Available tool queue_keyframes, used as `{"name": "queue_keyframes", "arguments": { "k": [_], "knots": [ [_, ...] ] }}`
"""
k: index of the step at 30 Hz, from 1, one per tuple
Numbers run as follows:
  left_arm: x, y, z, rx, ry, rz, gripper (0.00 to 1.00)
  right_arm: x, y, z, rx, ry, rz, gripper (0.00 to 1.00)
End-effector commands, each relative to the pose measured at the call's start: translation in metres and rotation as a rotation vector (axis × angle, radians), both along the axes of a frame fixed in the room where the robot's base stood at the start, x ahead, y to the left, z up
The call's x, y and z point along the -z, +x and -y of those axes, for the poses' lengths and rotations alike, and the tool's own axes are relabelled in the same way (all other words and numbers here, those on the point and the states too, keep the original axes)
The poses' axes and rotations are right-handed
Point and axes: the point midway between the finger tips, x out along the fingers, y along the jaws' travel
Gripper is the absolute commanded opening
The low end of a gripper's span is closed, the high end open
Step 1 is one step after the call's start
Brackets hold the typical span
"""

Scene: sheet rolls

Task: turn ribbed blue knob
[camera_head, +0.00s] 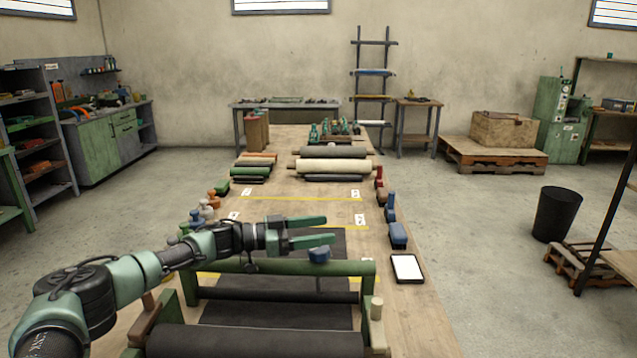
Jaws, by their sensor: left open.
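A blue knob (319,255) sits on top of the green crossbar (285,267) of a roller frame on the long table. It is small in the picture, so I cannot make out its ribs. My left arm comes in from the left, and my left gripper (330,229) has its two green fingers spread apart, pointing right. Nothing is between the fingers. In the picture the lower finger lies just above the knob, with a small gap showing. I cannot tell the depth between them. My right gripper is not in view.
A dark roller (255,341) lies in front of the crossbar. A white-faced tablet (407,267) lies to its right, with a blue item (398,235) behind. Several rolls, including a cream one (331,166), lie farther back. A black bin (557,214) stands on the floor at right.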

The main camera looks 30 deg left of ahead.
Motion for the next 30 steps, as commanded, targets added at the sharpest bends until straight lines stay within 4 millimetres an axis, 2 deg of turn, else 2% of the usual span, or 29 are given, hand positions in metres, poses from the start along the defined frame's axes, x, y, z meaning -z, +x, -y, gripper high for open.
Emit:
{"name": "queue_keyframes", "arguments": {
  "k": [1,6,15,21,30],
  "knots": [
    [-0.016,0.000,-0.001,-0.001,0.000,0.006,0.68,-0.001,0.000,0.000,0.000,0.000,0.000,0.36],
    [-0.058,0.000,0.000,0.000,0.001,0.006,0.68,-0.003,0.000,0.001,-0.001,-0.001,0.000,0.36],
    [-0.125,0.000,-0.001,-0.001,0.000,0.005,0.68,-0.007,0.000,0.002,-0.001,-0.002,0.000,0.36],
    [-0.146,0.000,-0.001,-0.001,0.000,0.001,0.68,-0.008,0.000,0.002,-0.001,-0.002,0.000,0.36],
    [-0.151,0.000,-0.001,-0.001,0.000,0.000,0.68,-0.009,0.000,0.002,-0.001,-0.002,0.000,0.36]
  ]
}}
